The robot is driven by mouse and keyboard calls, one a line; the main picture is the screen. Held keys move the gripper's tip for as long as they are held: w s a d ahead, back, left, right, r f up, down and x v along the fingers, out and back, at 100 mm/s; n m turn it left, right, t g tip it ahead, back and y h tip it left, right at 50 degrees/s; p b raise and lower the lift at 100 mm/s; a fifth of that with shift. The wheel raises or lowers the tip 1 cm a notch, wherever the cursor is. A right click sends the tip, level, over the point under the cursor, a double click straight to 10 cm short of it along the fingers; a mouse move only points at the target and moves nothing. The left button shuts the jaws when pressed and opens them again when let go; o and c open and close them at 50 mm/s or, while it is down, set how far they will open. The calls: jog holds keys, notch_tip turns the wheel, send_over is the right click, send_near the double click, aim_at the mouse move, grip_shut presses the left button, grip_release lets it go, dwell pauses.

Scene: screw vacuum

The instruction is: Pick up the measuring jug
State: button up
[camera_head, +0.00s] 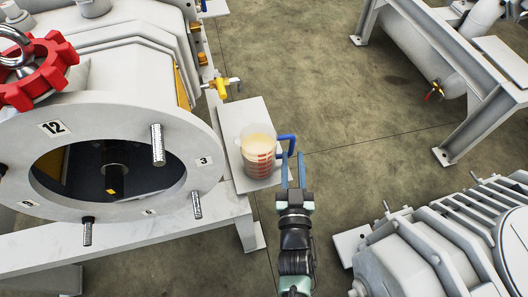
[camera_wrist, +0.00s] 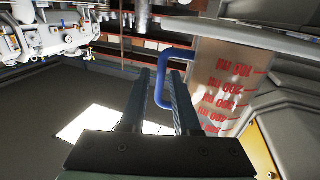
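The measuring jug (camera_head: 259,157) is clear with red markings and pale contents, and stands upright on a small grey platform. Its blue handle (camera_head: 288,141) sticks out to the right. My gripper (camera_head: 292,160) is beside the jug at the handle, with its two fingers apart. In the wrist view, the jug (camera_wrist: 225,95) is at the right, its markings upside down. The blue handle (camera_wrist: 160,85) appears in the gap between the fingers of my gripper (camera_wrist: 161,75). Whether a finger touches the handle I cannot tell.
A large grey machine with a round flange (camera_head: 200,135) and protruding bolts stands close left of the jug. A yellow valve (camera_head: 222,86) is just behind the platform (camera_head: 242,109). A ribbed machine (camera_head: 430,240) is at lower right. Open floor (camera_head: 350,120) lies to the right.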

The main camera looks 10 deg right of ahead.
jog(key=shift+b+x, duration=1.2)
jog(key=shift+x, duration=2.25)
jog(key=shift+a, duration=0.15)
grip_shut()
